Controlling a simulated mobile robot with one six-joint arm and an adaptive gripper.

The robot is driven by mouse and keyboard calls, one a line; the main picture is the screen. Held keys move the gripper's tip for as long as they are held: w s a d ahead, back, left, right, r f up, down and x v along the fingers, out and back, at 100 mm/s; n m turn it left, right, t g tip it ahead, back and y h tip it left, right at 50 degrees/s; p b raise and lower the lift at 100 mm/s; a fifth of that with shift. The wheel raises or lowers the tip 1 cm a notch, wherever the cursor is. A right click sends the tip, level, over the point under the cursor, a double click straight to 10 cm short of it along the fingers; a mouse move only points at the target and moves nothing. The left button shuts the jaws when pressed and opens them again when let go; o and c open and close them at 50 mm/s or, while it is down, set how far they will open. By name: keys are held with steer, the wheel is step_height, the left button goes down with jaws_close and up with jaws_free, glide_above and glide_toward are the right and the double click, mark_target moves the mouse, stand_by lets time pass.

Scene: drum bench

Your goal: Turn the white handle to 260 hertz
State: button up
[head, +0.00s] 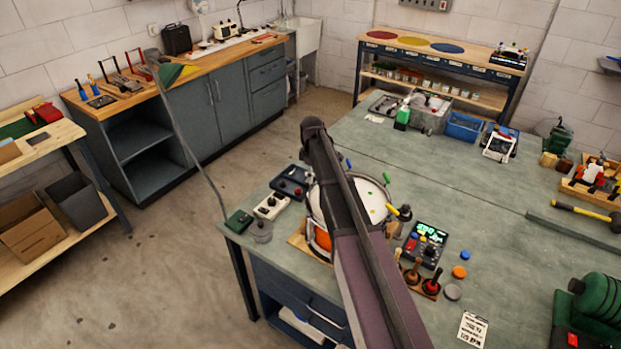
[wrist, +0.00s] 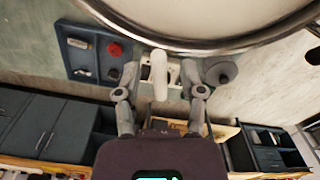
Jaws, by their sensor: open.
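The white handle (wrist: 158,72) shows in the wrist view just below the drum's metal rim, standing between the two fingers of my open gripper (wrist: 160,82). I see a gap on each side of it, but cannot tell how deep it sits between the fingertips. The drum (wrist: 215,14) fills the top of the wrist view. In the head view the drum (head: 372,192) stands on the bench, partly covered by my arm, with blue, green and yellow handles around its rim. The white handle and my fingertips are hidden there. A dark meter (head: 427,241) with green digits lies right of the drum; its reading is too small to tell.
A dark box (head: 290,181), a white box (head: 271,206) and a grey round pot (head: 262,232) stand left of the drum near the bench edge. Wooden-handled tools (head: 431,287) stand in front of the meter.

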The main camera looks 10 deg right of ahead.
stand_by(0.3)
jaws_close()
steer(key=shift+a, duration=0.15)
steer(key=shift+m, duration=0.4)
steer(key=shift+m, duration=0.8)
steer(key=m, duration=0.4)
steer(key=shift+s+m, duration=0.1)
steer(key=shift+m, duration=0.3)
steer(key=shift+f, duration=0.1)
